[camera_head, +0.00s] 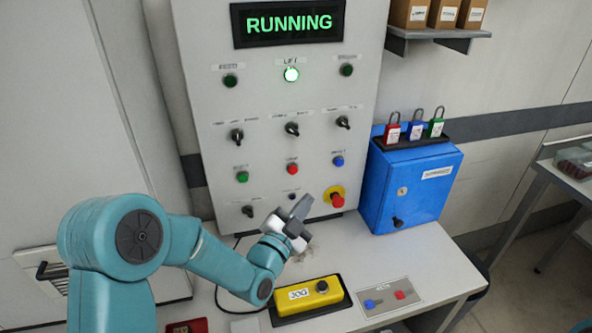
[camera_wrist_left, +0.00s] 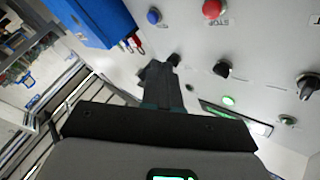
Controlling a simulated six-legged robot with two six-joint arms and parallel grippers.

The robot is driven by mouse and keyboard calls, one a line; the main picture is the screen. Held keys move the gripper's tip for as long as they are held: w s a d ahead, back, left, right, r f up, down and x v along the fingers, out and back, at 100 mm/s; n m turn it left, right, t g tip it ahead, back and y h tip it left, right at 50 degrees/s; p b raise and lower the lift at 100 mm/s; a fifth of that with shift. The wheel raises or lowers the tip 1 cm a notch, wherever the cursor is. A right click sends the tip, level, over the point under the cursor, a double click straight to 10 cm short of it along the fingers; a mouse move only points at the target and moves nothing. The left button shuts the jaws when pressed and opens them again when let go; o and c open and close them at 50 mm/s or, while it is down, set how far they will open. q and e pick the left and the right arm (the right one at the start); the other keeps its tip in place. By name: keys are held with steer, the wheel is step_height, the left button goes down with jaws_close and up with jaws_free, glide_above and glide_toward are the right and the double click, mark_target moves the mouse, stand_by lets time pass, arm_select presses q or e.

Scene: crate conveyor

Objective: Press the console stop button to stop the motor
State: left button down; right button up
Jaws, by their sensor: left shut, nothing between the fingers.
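The grey console panel (camera_head: 265,110) stands upright with a lit display (camera_head: 289,23) reading RUNNING. A small red button (camera_head: 292,169) sits between a green and a blue button; the wrist view shows a red button (camera_wrist_left: 212,8) labelled STOP. A larger red mushroom button on a yellow plate (camera_head: 336,197) is lower right. My left gripper (camera_head: 303,207) is shut and empty in front of the lower panel, below the small red button and left of the mushroom button. Its fingers (camera_wrist_left: 165,70) also show in the wrist view; no contact with a button is visible.
A blue box (camera_head: 410,184) with several padlocks on top stands right of the panel. A yellow JOG pendant (camera_head: 307,296) and a grey plate (camera_head: 388,297) with small blue and red pieces lie on the bench (camera_head: 440,265). A shelf with boxes (camera_head: 435,33) hangs above.

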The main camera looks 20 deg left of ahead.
mark_target(293, 170)
arm_select(q)
steer(key=shift+s+f, duration=0.1)
stand_by(0.3)
steer(key=w+a+p, duration=0.1)
steer(key=w+a, duration=0.3)
steer(key=w, duration=0.3)
steer(key=shift+a, duration=0.4)
steer(key=shift+w, duration=0.15)
stand_by(1.6)
